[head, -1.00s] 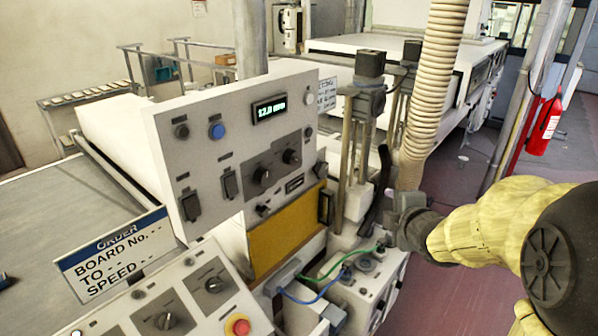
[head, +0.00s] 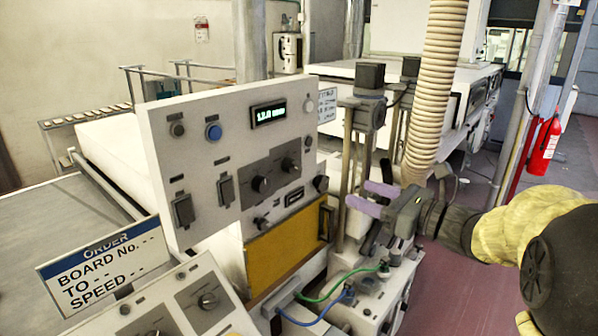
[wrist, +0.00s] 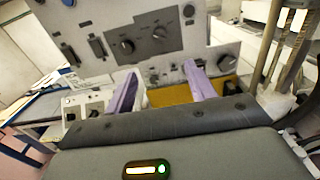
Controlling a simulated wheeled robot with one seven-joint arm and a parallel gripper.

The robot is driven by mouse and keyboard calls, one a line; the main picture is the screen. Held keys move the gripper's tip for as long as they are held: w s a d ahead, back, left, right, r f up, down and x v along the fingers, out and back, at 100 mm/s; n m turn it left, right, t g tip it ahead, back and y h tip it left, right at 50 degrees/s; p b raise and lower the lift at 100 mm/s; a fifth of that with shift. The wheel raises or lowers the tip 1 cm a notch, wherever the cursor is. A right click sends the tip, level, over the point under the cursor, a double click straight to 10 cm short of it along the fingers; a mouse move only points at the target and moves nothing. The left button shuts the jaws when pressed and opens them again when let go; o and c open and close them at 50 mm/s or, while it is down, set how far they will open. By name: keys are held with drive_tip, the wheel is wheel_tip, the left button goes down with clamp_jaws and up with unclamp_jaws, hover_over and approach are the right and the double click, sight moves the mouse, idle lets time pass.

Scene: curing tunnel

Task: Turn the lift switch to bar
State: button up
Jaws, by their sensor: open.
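The upright grey control panel (head: 215,150) carries several dark switches and knobs. A small black switch (head: 261,223) sits low on it, below a dark plate with two round knobs (head: 260,184). The labels are too small to read, so I cannot tell which one is the lift switch or where its bar mark lies. My gripper (head: 370,197) is open and empty, to the right of the panel and apart from it. In the wrist view its purple fingers (wrist: 158,80) are spread, with the knobs (wrist: 143,39) beyond them.
A yellow panel (head: 286,247) is below the controls. A low unit with green and blue cables (head: 325,290) stands beneath my gripper. Vertical posts (head: 350,150) and a ribbed hose (head: 434,90) rise close behind it. An order sign (head: 105,262) stands at left.

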sight(299, 170)
drive_tip(key=shift+a, duration=0.1)
drive_tip(key=p+x, duration=0.7)
drive_tip(key=x, duration=1)
drive_tip(key=shift+w+a, duration=0.1)
drive_tip(key=shift+w, duration=0.1)
drive_tip(key=c, duration=1)
